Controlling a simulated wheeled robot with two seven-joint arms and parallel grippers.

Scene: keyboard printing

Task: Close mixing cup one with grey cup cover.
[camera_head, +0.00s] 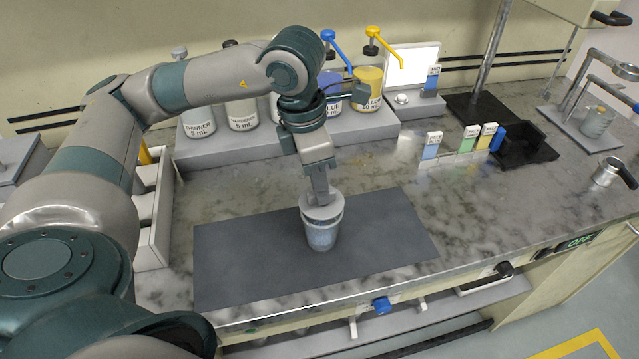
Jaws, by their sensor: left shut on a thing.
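The mixing cup (321,238) stands upright on the dark mat (240,245); it is clear, with bluish-grey contents. The grey cup cover (322,208) is at the cup's mouth, roughly level. I cannot tell whether it is fully seated on the rim. My left gripper (320,197) points down from above and is shut on the cover. The fingertips are small and partly hidden against the cover. My right gripper is not in view.
Bottles of thinner (198,122), hardener (241,114) and yellow ink (369,86) stand on a grey rack behind my arm. Coloured cards (467,139) stand at the right near a black tray (526,150). A metal cup (606,172) sits far right. The mat around the cup is clear.

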